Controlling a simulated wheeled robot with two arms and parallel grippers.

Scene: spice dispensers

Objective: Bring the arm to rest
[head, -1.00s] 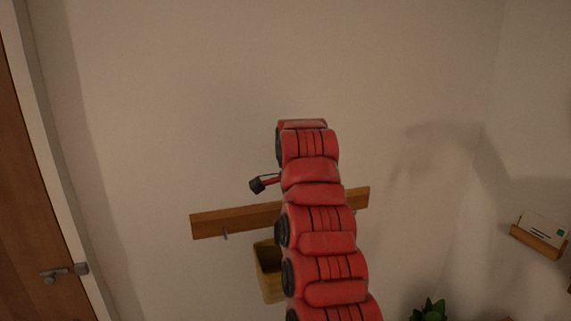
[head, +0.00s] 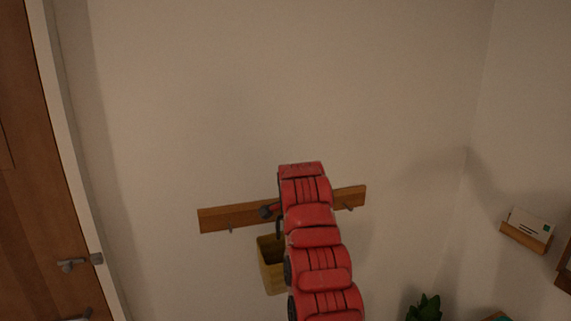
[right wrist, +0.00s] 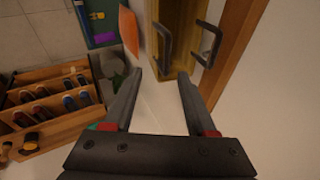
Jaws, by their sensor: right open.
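My red arm (head: 313,238) rises from the bottom of the head view in front of the wall and bends away near its top. A small dark part beside it, in front of the rail, may belong to my wrist; the gripper itself is hidden there. In the right wrist view my right gripper (right wrist: 160,78) is open, its two black fingers apart with nothing between them. The fingers point towards a yellow box. I cannot tell whether they touch it. My left gripper is not in view.
A wooden rail (head: 233,217) with hooks is on the wall, and the yellow box (head: 270,271) hangs below it. A door (head: 30,210) is at the left, a card holder (head: 526,236) at the right, a plant (head: 425,308) below.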

